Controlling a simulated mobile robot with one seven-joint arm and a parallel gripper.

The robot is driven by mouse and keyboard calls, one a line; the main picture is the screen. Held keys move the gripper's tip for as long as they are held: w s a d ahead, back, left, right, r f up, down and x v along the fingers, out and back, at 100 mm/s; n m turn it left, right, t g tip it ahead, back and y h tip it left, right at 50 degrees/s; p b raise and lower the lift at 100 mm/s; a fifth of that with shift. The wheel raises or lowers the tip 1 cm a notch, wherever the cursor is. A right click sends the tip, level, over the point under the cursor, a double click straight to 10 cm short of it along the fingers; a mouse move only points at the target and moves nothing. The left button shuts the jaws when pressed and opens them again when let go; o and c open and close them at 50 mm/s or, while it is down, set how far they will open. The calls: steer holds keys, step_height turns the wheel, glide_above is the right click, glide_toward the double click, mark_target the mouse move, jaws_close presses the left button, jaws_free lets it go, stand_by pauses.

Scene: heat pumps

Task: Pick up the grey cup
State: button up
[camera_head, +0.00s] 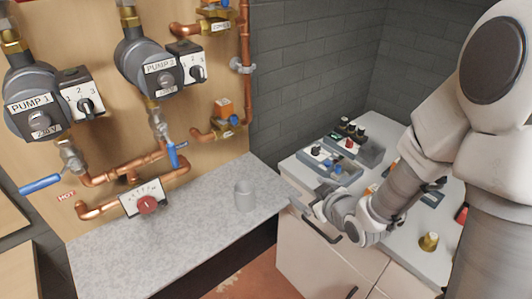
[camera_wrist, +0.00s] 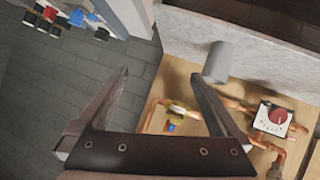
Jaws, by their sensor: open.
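The grey cup (camera_head: 244,196) stands upright on the grey speckled shelf (camera_head: 190,235), near its right end. In the wrist view the cup (camera_wrist: 217,62) shows at the upper middle, just beyond the tip of the right finger. My gripper (camera_wrist: 158,82) is open, with nothing between its fingers. A gap remains between the cup and the fingers as far as the view shows. In the head view my arm reaches in from the right over the white cabinet, and its wrist is to the right of the cup; the fingertips are hard to make out there.
Copper pipes, a mixing valve with a red knob (camera_head: 147,204) and a blue lever (camera_head: 174,155) stand behind the shelf on a wooden panel (camera_head: 215,100). Two pumps hang above. The shelf around the cup is clear.

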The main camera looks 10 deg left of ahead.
steer(key=s+a+f+y+b, duration=0.3)
steer(key=a+f+y, duration=0.1)
steer(key=a+f, duration=0.25)
steer(key=t+y+b, duration=0.2)
steer(key=y+b, duration=0.1)
steer(key=b, duration=0.5)
glide_toward(240, 189)
steer(key=shift+m, duration=0.3)
steer(key=x, duration=1)
steer(key=shift+w+a+f, duration=0.15)
steer(key=shift+f, duration=0.05)
steer(key=c, duration=1.4)
steer(key=shift+o, duration=0.2)
steer(key=shift+r, duration=0.15)
